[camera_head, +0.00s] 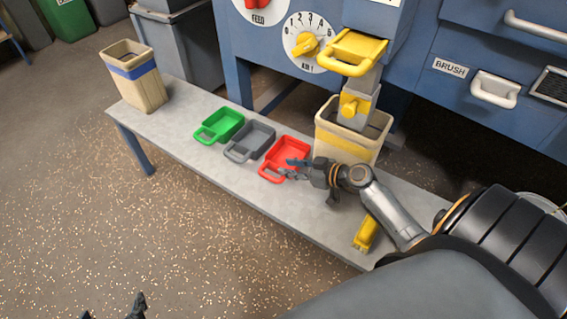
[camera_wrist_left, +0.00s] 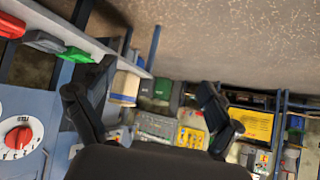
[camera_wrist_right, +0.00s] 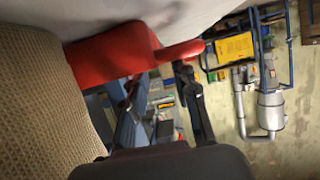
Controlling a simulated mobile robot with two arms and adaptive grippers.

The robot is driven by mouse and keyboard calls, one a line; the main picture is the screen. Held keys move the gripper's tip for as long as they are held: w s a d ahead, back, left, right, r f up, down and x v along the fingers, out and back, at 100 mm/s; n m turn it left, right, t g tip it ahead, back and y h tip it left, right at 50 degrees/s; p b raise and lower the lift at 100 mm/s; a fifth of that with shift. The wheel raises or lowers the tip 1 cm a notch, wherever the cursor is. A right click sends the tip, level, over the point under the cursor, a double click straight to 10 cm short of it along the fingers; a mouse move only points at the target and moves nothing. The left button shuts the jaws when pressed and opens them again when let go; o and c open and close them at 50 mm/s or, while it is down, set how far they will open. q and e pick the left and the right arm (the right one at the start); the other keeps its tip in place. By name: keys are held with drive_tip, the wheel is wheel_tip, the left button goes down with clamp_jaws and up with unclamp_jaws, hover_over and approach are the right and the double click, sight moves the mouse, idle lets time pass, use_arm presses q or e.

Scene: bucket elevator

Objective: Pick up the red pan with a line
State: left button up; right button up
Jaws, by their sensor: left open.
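The red pan (camera_head: 292,149) lies on the grey bench, the rightmost of three pans in a row. No line on it can be made out. Its handle points to the lower left in the head view. My right gripper (camera_head: 290,169) is over the pan's handle side and hides part of it. The right wrist view shows the red pan (camera_wrist_right: 112,52) close up, its handle reaching toward the spread fingers; I cannot tell whether they touch. The right gripper appears open. My left gripper (camera_head: 113,308) is open and empty, away from the bench, at the bottom edge.
A grey pan (camera_head: 250,138) and a green pan (camera_head: 222,124) lie left of the red one. A blue-banded bucket (camera_head: 140,85) stands at the bench's left end. A yellow-banded bucket (camera_head: 345,145) stands close behind my right gripper. A yellow tool (camera_head: 366,234) lies right.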

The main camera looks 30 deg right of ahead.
sight(283, 163)
drive_tip(key=x, duration=0.4)
drive_tip(key=shift+w+a+f, duration=0.1)
drive_tip(key=shift+w+a, duration=0.05)
drive_tip(key=shift+w, duration=0.15)
use_arm(q)
drive_tip(key=shift+w+d+r+t, duration=0.2)
drive_tip(key=shift+w+r+t, duration=0.1)
drive_tip(key=shift+w+r, duration=0.15)
drive_tip(key=shift+w+d+r+t, duration=0.2)
drive_tip(key=shift+w+r+t, duration=0.15)
drive_tip(key=shift+w, duration=0.1)
use_arm(e)
drive_tip(key=shift+c, duration=0.5)
clamp_jaws()
